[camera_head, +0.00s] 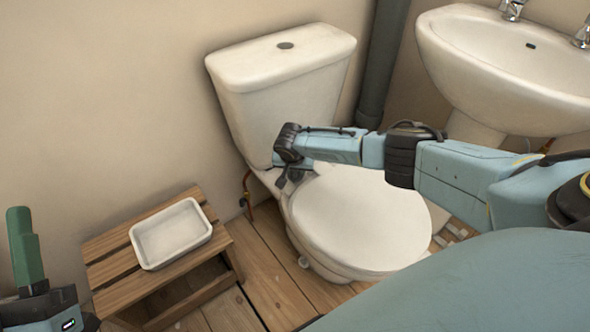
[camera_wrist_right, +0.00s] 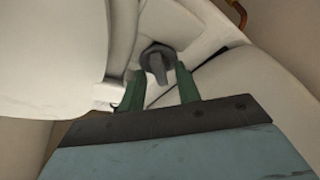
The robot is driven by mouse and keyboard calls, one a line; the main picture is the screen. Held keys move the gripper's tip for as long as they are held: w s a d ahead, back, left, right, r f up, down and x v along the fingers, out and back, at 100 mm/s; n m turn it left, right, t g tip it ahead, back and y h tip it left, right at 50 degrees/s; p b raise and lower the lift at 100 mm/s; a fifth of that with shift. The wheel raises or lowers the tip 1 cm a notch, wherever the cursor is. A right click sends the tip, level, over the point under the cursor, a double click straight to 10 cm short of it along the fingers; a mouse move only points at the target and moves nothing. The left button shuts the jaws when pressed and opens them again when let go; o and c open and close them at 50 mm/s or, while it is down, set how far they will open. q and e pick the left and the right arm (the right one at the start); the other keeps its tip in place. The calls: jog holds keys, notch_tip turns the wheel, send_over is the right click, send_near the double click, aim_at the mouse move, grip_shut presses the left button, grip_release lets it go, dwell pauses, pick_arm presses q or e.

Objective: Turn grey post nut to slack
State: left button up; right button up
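The grey post nut (camera_wrist_right: 157,57) has a round head and a wing hanging down from it. In the right wrist view it sits in a gap under the white ceramic of the toilet (camera_head: 352,222). My right gripper (camera_wrist_right: 160,73) is open, its two green fingers pointing at the nut. The wing lies between the fingertips, with a visible gap on each side; I cannot tell how deep it sits. In the head view the right wrist reaches behind the seat, and the nut is hidden. My left gripper (camera_head: 26,248) shows at the lower left, its green finger pointing up.
A white tray (camera_head: 139,255) rests on a slatted wooden stool (camera_head: 107,286) at the left. The cistern (camera_head: 284,95) stands behind the seat. A dark pipe (camera_head: 381,62) and a washbasin (camera_head: 508,75) are at the right. A copper pipe (camera_wrist_right: 240,14) shows in the wrist view.

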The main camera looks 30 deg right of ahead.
grip_shut()
dwell(0.3)
